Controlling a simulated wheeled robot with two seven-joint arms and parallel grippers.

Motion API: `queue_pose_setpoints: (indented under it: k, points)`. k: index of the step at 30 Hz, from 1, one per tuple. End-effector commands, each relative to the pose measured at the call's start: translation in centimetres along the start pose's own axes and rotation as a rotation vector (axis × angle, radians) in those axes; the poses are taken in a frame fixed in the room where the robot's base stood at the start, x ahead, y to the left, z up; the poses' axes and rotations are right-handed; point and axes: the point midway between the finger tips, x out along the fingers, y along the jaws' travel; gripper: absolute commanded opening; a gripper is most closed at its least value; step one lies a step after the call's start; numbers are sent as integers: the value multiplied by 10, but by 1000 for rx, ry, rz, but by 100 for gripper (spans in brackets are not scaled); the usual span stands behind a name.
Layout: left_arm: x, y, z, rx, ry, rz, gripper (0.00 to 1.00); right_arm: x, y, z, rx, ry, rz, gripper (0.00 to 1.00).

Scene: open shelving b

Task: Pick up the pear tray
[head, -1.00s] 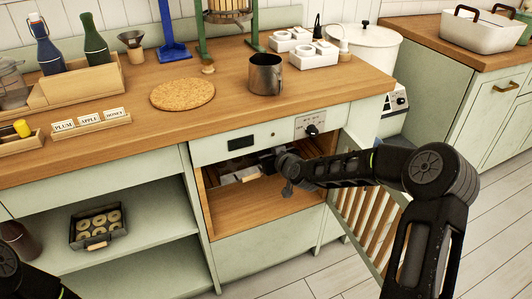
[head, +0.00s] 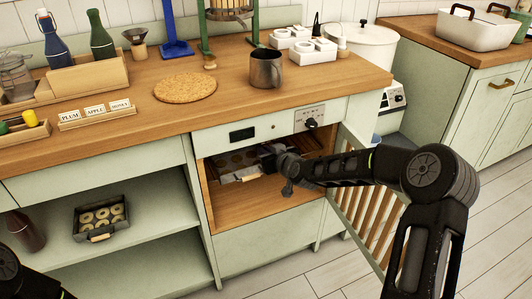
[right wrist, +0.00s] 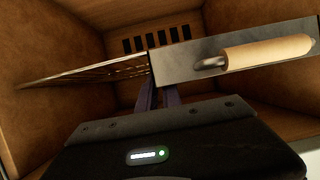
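A grey tray (head: 223,177) with dark round slices is inside the open compartment under the counter. Its pale wooden handle (head: 250,178) faces out. In the right wrist view, the handle (right wrist: 268,53) and grey front plate (right wrist: 185,63) are close, and a thin mesh edge runs left. I cannot read a fruit name on it. My right gripper (head: 268,155) reaches into the compartment at the tray's right part. Its narrow-set fingers (right wrist: 158,95) are at the plate's left end, beside the handle; their hold is unclear. My left gripper is outside the view; only part of that arm shows.
The slatted door (head: 368,200) stands open at right. A second tray (head: 84,235) with pale rings sits on the left shelf, beside a dark bottle (head: 25,230). A mug (head: 266,70) and cork mat (head: 185,88) stand on the counter above. The compartment floor (head: 255,205) has clear room.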

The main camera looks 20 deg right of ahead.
Motion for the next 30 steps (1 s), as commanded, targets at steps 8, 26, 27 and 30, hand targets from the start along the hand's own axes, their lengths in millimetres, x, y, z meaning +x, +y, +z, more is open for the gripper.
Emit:
queue_pose_setpoints:
  k: [8, 26, 27, 30]
  points:
    - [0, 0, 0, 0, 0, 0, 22, 0, 0, 0, 0, 0, 0, 29]
    - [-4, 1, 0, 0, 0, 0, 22, -43, 1, -1, -1, 0, 2, 29]
    - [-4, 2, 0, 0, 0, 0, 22, -50, 1, -1, -2, 0, 2, 29]
    - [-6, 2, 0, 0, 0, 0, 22, -64, 1, -1, -2, 0, 2, 29]
